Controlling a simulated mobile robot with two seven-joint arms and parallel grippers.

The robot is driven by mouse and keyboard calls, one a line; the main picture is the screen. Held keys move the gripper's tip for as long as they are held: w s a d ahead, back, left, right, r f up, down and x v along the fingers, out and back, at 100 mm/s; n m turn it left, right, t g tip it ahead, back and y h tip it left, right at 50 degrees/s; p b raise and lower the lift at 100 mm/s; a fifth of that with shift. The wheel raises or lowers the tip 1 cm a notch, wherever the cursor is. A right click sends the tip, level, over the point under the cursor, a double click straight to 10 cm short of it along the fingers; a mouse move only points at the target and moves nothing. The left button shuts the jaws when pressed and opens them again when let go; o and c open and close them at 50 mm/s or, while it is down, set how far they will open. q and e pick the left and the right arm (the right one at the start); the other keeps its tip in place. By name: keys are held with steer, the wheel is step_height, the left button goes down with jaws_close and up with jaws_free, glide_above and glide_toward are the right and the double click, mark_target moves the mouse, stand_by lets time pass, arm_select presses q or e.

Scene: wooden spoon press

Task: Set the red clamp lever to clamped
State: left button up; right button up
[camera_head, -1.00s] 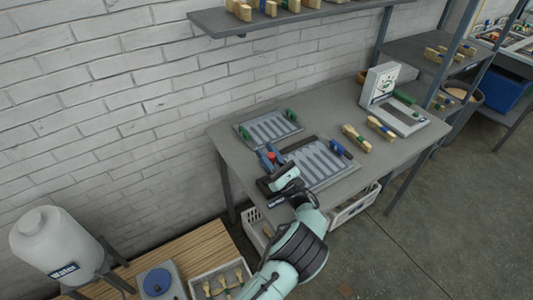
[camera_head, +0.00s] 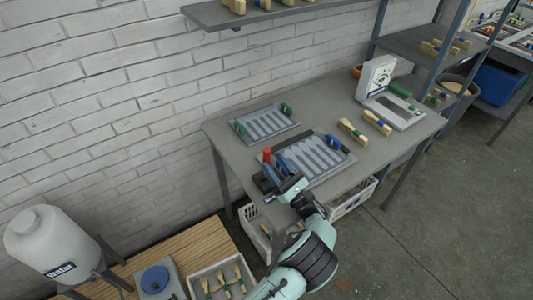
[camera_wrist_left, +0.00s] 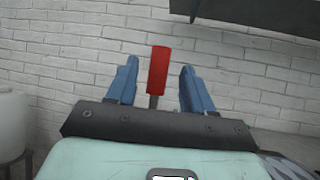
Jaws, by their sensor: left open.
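The red clamp lever (camera_head: 267,154) stands upright at the left end of the near grey slotted press plate (camera_head: 318,158) on the table. In the left wrist view the red lever handle (camera_wrist_left: 158,70) shows between the two blue fingers of my left gripper (camera_wrist_left: 158,80), with a gap on each side. My left gripper (camera_head: 272,172) is open, close to the lever in the head view. It partly hides the lever's lower part and base. I cannot tell whether the fingers reach the handle in depth. My right gripper is not in view.
A second slotted plate (camera_head: 266,125) with green knobs lies behind. Wooden pieces (camera_head: 352,131) and a white-panelled device (camera_head: 380,80) stand on the right of the table (camera_head: 225,143). A shelf (camera_head: 250,16) hangs above. A white tank (camera_head: 50,240) stands at lower left.

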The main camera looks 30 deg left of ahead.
arm_select(q)
steer(key=v, duration=0.7)
steer(key=shift+d+b, duration=0.1)
steer(key=shift+b, duration=0.25)
steer(key=shift+c, duration=0.4)
